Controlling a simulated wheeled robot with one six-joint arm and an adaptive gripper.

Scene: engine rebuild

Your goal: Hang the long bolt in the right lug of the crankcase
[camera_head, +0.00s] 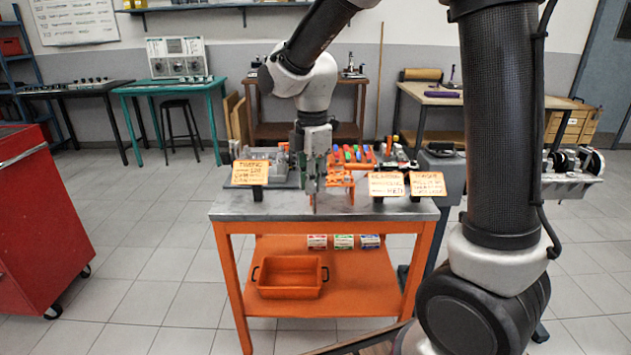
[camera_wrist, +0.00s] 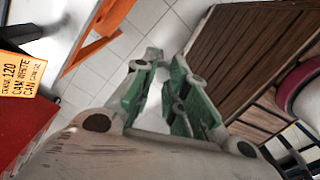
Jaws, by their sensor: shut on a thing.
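My gripper (camera_head: 312,182) points down over the front of the orange workbench, near its grey top's front edge. It also shows in the wrist view (camera_wrist: 167,80), with its green-padded fingers close together. It is shut on a thin, dark, upright thing, seemingly the long bolt, small and mostly hidden by the fingers. A grey metal block (camera_head: 283,157) behind the left placard may be the crankcase. Its lugs are too small to tell apart, and my gripper partly covers that area.
An orange rack (camera_head: 340,178) with coloured pieces stands just right of my gripper. An orange bin (camera_head: 288,288) sits on the lower shelf. A red cabinet (camera_head: 40,220) stands at left.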

